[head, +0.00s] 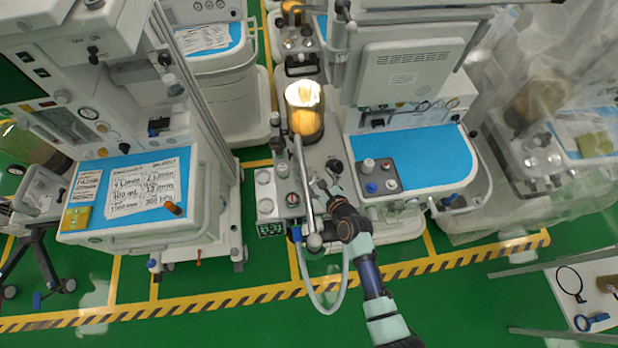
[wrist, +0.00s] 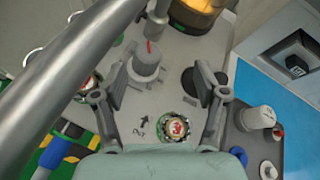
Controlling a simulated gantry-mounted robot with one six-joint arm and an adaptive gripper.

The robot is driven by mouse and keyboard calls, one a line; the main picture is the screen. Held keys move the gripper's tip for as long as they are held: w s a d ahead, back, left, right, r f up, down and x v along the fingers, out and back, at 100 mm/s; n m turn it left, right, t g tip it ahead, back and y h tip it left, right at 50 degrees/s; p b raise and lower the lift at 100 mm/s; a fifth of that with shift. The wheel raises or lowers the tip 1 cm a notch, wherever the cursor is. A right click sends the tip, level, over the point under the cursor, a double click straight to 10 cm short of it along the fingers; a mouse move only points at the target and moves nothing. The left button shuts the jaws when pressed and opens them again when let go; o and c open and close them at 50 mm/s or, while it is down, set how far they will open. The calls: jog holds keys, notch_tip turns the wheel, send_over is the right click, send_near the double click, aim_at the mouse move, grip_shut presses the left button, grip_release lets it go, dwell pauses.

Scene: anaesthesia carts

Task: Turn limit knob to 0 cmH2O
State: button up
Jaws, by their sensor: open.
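A grey cylindrical knob with a red line on its top (wrist: 147,62) stands on a pale panel (wrist: 165,105) in the wrist view; it looks like the limit knob. I cannot read its setting. My gripper (wrist: 160,78) is open, its two dark fingers pointing at the panel. The knob lies between the fingers, closer to the left one, and no grip on it shows. In the head view my gripper (head: 323,188) is over the panel beside the absorber, and I cannot clearly pick out the knob there.
A thick metal tube (wrist: 60,70) crosses the wrist view's upper left. A round cap with a red emblem (wrist: 176,128) and a black disc (wrist: 192,80) are close to the fingers. An amber canister (head: 304,108) stands behind. A blue worktop (head: 425,150) lies to the right.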

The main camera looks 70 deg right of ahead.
aim_at(309, 174)
jog(key=f+m, duration=0.1)
jog(key=a+f+m+b, duration=0.1)
jog(key=f+m, duration=0.1)
jog(key=shift+w+m, duration=0.15)
jog(key=shift+m, duration=0.45)
jog(key=b+x, duration=0.1)
jog(key=x, duration=0.3)
jog(key=b+x, duration=0.2)
jog(key=x, duration=0.1)
jog(key=shift+w+d+r, duration=0.1)
jog(key=shift+w+d, duration=0.2)
jog(key=shift+w, duration=0.05)
jog(key=c, duration=1.1)
jog(key=shift+t, duration=0.3)
jog(key=shift+c, duration=0.2)
jog(key=shift+b, duration=0.5)
